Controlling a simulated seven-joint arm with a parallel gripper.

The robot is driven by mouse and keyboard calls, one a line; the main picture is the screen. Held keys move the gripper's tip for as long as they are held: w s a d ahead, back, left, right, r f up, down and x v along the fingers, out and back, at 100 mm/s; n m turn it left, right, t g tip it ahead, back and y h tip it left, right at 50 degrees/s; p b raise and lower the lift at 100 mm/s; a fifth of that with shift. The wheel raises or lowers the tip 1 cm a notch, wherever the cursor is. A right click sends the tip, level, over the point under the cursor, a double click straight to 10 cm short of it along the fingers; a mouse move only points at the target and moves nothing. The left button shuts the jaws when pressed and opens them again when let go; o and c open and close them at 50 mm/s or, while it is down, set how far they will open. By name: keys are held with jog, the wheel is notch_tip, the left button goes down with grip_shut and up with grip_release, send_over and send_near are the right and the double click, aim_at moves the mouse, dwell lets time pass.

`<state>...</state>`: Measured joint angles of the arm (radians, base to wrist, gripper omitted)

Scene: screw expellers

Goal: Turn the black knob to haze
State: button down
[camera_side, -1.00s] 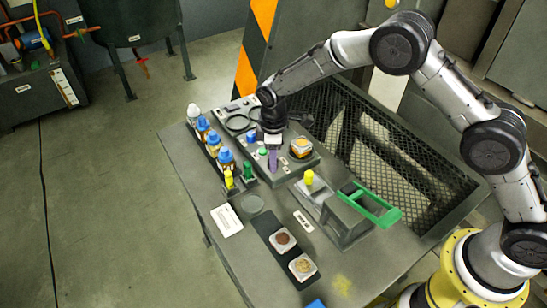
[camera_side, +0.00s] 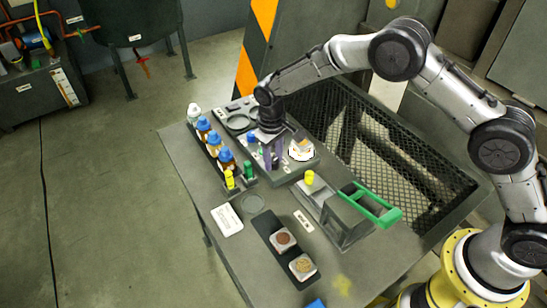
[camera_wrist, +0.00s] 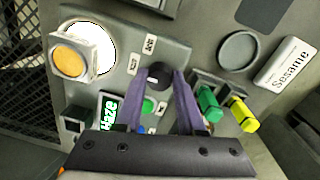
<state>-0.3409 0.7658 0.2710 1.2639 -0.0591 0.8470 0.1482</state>
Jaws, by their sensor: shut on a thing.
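The black knob (camera_wrist: 157,72) sits on the grey panel between the two purple fingers of my gripper (camera_wrist: 163,84) in the wrist view. The fingers are shut on its sides. A small display on the panel reads "Haze" (camera_wrist: 108,112) in green.
An amber-topped square piece (camera_wrist: 70,62) stands on a bright white lit disc (camera_wrist: 104,52). Blue-capped bottles (camera_side: 227,157) line the table's left. A green-handled press (camera_side: 375,205) stands to the right.

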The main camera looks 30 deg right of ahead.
dwell(0.3)
jog(key=c, duration=0.5)
grip_release()
notch_tip(320, 180, up, 14)
jog(key=shift+a, duration=0.3)
jog(key=shift+f, duration=0.1)
